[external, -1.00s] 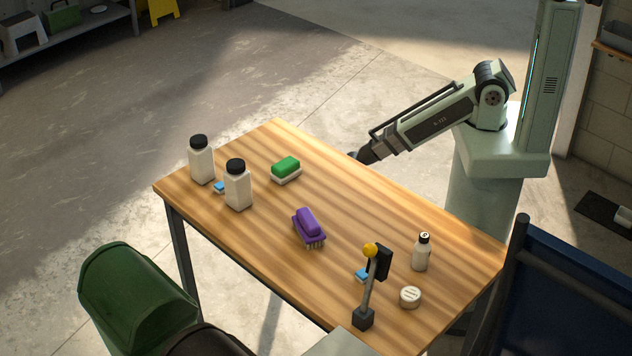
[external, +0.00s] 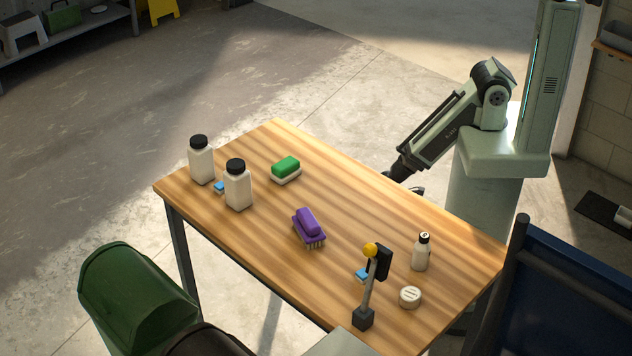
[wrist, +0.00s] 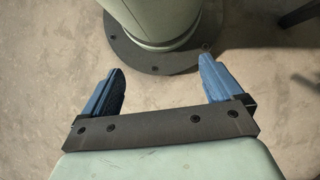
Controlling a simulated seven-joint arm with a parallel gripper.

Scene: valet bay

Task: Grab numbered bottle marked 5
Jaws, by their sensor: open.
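Two large white bottles with black caps, the left one (external: 201,164) and the right one (external: 238,188), stand upright at the table's left end; I see no number on them. A small white bottle (external: 421,255) with a dark cap stands upright near the right end. A small mark shows on its cap, too small to read. My gripper (external: 415,188) is at the far edge of the table, away from all bottles and partly hidden. In the wrist view my gripper (wrist: 161,88) has its two blue fingers wide apart with nothing between them.
On the wooden table (external: 340,200) are a green-topped sponge (external: 286,167), a purple brush (external: 308,226), a round white tin (external: 410,297) and small blue items. A post with a yellow knob (external: 370,250) stands near the small bottle. A green bin (external: 135,300) stands in front.

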